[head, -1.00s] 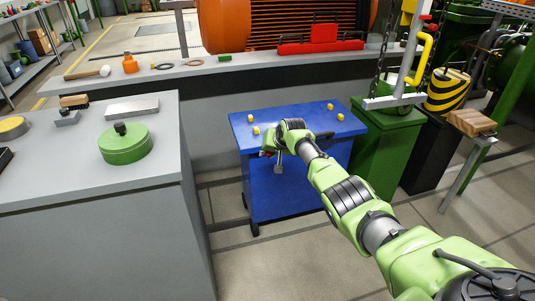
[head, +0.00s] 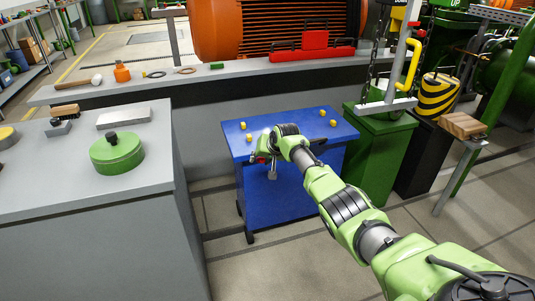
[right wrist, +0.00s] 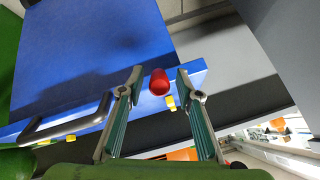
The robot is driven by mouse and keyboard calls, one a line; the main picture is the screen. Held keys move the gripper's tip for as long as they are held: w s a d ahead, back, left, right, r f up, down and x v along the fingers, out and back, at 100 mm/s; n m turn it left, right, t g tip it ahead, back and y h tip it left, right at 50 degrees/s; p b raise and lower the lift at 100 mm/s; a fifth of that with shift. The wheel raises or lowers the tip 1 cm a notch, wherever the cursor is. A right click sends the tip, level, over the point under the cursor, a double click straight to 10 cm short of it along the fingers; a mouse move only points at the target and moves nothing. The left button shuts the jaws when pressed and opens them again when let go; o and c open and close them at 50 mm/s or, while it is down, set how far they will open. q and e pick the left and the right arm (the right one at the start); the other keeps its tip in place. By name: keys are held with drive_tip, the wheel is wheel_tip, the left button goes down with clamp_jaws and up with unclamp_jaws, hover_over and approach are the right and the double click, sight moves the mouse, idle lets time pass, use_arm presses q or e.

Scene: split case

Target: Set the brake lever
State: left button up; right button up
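A red knob (right wrist: 159,82), which looks like the brake lever's grip, shows at the edge of the blue cart (right wrist: 95,45) in the right wrist view. My right gripper (right wrist: 160,76) is open, with one finger on each side of the knob and a visible gap on both sides. I cannot tell how deep the knob sits between the fingers. In the head view my right gripper (head: 264,148) is over the near-left part of the cart (head: 285,200), and a bit of red (head: 261,160) shows beside it. The lever's shaft is hidden. My left gripper is out of view.
Several yellow blocks (head: 323,113) sit on the cart top. A dark handle (right wrist: 65,118) sticks out from its edge. A grey bench with a green lidded pot (head: 117,153) stands left. A green bin (head: 380,150) and hanging hoist frame (head: 386,106) stand right.

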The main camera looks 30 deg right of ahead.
drive_tip(key=v, duration=1.1)
idle(0.4)
